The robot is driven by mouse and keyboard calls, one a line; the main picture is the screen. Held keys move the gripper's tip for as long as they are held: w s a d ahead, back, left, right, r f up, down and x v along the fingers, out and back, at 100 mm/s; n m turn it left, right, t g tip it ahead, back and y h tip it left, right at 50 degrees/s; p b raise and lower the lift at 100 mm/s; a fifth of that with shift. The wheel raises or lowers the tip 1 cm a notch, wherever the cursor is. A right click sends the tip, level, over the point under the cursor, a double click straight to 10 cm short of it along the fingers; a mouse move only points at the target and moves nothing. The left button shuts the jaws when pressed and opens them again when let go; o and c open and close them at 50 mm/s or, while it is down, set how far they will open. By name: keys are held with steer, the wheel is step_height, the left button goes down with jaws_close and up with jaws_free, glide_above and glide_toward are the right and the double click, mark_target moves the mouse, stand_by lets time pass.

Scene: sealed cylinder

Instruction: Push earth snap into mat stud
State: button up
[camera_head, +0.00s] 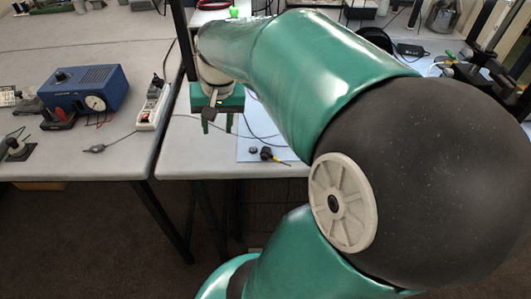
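A pale blue mat (246,133) lies at the front edge of the right table, partly hidden behind my arm. A small dark round piece (252,150), which looks like the mat stud, sits near the mat's front edge. Just right of it is a black piece with a yellow tip, likely the earth snap (266,154); the two appear apart. A thin dark cord runs down the mat towards them. My gripper (217,126) points down with its fingers apart and nothing visible between them. It is left of both pieces in the picture; its height above the table is unclear.
A blue box with a dial (86,92), a white power strip (153,104) and a black clip with leads (58,120) are on the left table. A gap separates the tables. My arm hides much of the right table. Bare table lies left of the mat.

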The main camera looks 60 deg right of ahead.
steer(key=s+d+m+g, duration=0.1)
steer(key=s+d+m, duration=0.3)
steer(key=s+d, duration=0.4)
steer(key=shift+s+d+f+m+g, duration=0.15)
steer(key=shift+d+f+m+g, duration=0.25)
steer(key=shift+d, duration=0.45)
glide_above(266, 148)
steer(key=f, duration=0.8)
steer(key=shift+s+a+f, duration=0.25)
steer(key=shift+f, duration=0.15)
steer(key=shift+w+d+f, duration=0.1)
steer(key=shift+f, duration=1.2)
steer(key=shift+w+d+f, duration=0.1)
steer(key=shift+f, duration=1.2)
steer(key=shift+c, duration=0.2)
